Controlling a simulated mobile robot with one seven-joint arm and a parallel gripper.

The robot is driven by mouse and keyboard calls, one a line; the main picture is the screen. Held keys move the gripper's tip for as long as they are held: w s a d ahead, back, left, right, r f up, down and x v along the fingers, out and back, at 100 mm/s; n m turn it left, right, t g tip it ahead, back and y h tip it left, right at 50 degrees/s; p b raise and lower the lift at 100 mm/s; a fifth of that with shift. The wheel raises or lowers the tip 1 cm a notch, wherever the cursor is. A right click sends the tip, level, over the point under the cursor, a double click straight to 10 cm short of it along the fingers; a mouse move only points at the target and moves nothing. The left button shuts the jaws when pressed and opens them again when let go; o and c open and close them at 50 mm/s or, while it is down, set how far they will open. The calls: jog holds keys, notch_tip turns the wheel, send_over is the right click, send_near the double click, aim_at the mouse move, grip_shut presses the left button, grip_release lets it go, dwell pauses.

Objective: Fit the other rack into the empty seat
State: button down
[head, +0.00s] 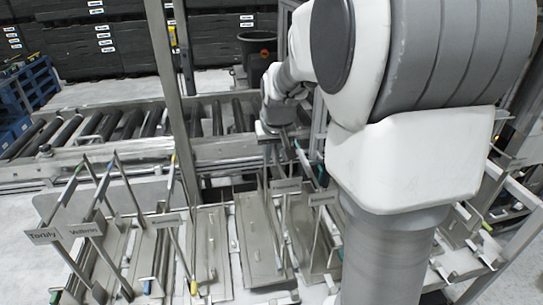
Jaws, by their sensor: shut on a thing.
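My gripper (280,147) is at the end of my arm, over the far edge of the rack stand. It is shut on the upper end of what looks like a metal rack (262,240); the fingertips are small and partly hidden, so the exact hold is unclear. This rack is a flat grey panel, slightly tilted among the others. Another flat rack (211,250) lies to its left. Racks with upright bars and name plates (84,230) stand at the left. I cannot tell which seat is empty; my arm hides part of the stand's right side.
A roller conveyor (130,125) runs behind the stand. A metal post (170,80) rises left of my gripper. A dark bin (258,50) stands behind the conveyor, and blue pallets (28,85) at the far left. Pale floor shows at the left.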

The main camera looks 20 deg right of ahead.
jog(key=shift+w, duration=0.1)
jog(key=shift+f+b, duration=0.85)
jog(key=shift+f, duration=0.15)
dwell(0.5)
